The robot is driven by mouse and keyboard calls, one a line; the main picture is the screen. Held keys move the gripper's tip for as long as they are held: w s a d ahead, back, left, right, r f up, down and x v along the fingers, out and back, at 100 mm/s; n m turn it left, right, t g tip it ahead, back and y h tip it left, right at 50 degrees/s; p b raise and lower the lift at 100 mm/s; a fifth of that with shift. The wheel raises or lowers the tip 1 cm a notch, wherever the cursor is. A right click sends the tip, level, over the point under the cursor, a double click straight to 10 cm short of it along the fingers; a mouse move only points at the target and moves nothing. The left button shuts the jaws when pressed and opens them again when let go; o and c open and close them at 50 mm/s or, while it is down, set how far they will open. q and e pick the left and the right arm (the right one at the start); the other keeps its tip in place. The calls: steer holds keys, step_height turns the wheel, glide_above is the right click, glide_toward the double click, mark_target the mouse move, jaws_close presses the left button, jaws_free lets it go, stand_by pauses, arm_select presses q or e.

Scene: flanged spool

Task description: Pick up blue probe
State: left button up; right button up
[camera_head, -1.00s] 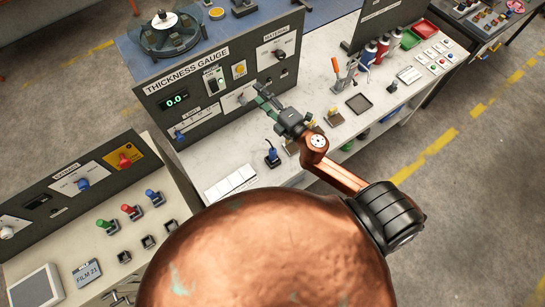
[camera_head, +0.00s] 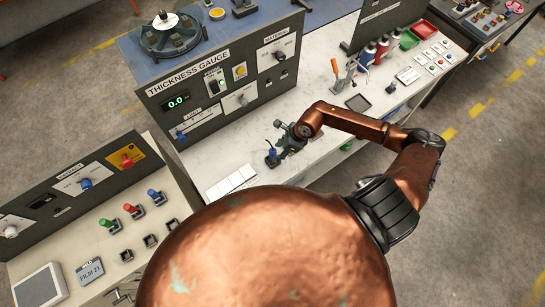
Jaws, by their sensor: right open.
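The blue probe (camera_head: 271,154) stands upright in a small dark holder on the pale worktop in front of the thickness gauge. My right gripper (camera_head: 280,140) is open, with its fingers right beside the probe on its upper right. The fingers partly overlap the area around the probe, and I cannot tell whether they touch it. My left gripper is out of view.
The thickness gauge panel (camera_head: 215,88) rises behind the worktop. A left console bears green, red and blue handled pieces (camera_head: 131,210).

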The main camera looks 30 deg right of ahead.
mark_target(273, 156)
steer(key=f, duration=0.1)
steer(key=w+a+f+p, duration=0.1)
steer(key=w+f, duration=0.1)
steer(key=shift+a+f+p, duration=0.25)
steer(key=shift+p, duration=0.15)
steer(key=shift+w+f, duration=0.1)
steer(key=shift+f, duration=0.2)
steer(key=shift+c, duration=0.3)
jaws_close()
